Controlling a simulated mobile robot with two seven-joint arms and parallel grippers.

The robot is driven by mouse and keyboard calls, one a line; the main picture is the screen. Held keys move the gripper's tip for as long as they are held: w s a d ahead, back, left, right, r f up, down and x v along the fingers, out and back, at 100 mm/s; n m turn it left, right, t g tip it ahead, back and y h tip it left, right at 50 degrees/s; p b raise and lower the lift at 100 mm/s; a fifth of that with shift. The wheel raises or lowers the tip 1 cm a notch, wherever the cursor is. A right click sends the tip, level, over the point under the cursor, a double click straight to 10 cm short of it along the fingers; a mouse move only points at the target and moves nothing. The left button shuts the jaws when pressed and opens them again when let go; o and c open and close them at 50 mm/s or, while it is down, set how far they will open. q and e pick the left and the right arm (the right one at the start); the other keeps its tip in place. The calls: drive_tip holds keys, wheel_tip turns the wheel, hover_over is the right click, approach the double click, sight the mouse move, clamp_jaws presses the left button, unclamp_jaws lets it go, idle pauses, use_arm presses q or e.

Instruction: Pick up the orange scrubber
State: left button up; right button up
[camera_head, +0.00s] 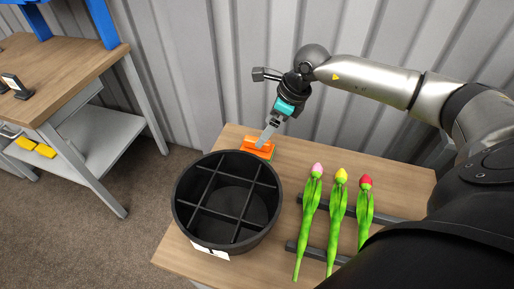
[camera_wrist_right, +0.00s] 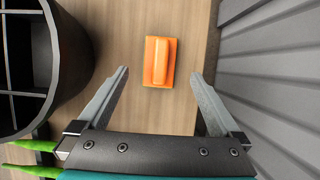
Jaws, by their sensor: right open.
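The orange scrubber (camera_head: 258,147) lies on the wooden table behind the black bucket in the head view. In the right wrist view the scrubber (camera_wrist_right: 160,62) lies flat on the wood, with a raised handle along its middle. My right gripper (camera_head: 267,137) hangs at the scrubber in the head view and partly overlaps it. In the wrist view the right gripper (camera_wrist_right: 160,80) is open, its fingers spread to either side below the scrubber, with nothing between them. My left gripper is not in view.
A round black bucket (camera_head: 178,205) with a divider grid stands close by on the wooden table (camera_head: 400,175). Three tulips, pink (camera_head: 317,172), yellow (camera_head: 341,178) and red (camera_head: 365,185), lie on dark rails at the right. A corrugated wall (camera_head: 200,60) stands behind.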

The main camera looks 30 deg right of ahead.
drive_tip(key=shift+x, duration=0.8)
drive_tip(key=shift+w+f, duration=0.15)
drive_tip(key=shift+f, duration=0.25)
drive_tip(key=b+x, duration=0.1)
drive_tip(key=x, duration=0.3)
drive_tip(key=shift+a+f, duration=0.2)
drive_tip(key=shift+f, duration=0.05)
drive_tip(key=shift+w+f, duration=0.15)
drive_tip(key=shift+f, duration=0.1)
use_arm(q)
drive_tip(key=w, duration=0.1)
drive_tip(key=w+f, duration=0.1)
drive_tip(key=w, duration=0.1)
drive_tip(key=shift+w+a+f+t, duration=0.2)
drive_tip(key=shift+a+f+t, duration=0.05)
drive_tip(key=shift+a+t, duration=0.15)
use_arm(e)
drive_tip(key=c, duration=1.3)
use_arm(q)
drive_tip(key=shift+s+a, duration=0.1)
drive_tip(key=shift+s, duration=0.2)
use_arm(e)
drive_tip(key=shift+r, duration=0.1)
